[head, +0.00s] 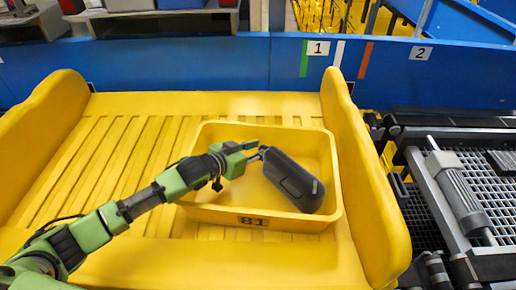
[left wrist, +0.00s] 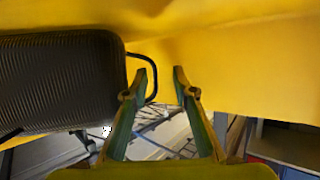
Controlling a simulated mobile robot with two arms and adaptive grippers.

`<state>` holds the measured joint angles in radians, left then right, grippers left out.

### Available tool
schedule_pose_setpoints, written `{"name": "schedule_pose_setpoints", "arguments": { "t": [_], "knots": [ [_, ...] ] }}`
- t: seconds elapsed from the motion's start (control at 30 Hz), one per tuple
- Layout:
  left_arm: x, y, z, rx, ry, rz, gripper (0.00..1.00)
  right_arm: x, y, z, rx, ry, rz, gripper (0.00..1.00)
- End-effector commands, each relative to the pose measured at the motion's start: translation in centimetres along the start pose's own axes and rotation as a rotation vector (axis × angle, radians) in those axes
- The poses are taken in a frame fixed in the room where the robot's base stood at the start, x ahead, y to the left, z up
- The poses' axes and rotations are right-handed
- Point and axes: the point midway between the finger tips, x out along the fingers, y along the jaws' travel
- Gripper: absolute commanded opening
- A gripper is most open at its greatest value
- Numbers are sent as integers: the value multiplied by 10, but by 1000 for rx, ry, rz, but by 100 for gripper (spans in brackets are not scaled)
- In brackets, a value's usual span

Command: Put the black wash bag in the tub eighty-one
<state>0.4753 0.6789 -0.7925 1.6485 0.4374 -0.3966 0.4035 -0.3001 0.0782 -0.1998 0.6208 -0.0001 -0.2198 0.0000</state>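The black wash bag (head: 292,182) lies at a slant inside the yellow tub (head: 205,213), whose front label reads 81. Its upper left end points toward my left gripper (head: 256,150), and its lower end is near the tub's front right. In the left wrist view the ribbed bag (left wrist: 60,80) fills the left side, with a thin dark loop (left wrist: 150,62) at its end. My left gripper's fingers (left wrist: 160,72) are apart, and the loop is beside the left fingertip, partly hidden by it. My right gripper is not in view.
The tub sits in a large yellow ribbed tray (head: 110,150) with raised side walls (head: 365,180). A blue barrier (head: 200,65) with labels 1 and 2 runs behind. A dark roller conveyor (head: 455,185) stands at the right. The tub's left part is free apart from my arm.

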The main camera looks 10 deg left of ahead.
Motion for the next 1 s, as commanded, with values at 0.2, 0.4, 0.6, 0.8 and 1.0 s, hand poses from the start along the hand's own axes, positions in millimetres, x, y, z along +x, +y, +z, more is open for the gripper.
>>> {"name": "schedule_pose_setpoints", "arguments": {
  "t": [0.2,0.4,0.6,0.8,1.0],
  "knots": [
    [-29,0,2,0,-2,0,26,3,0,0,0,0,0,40],
    [-58,-1,2,0,-2,-1,26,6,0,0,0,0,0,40],
    [-72,0,1,0,-1,-1,26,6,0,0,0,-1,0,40],
    [-73,0,0,0,-1,-1,26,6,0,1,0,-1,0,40],
    [-74,0,-4,0,-1,-1,26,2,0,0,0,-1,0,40]
  ]
}}
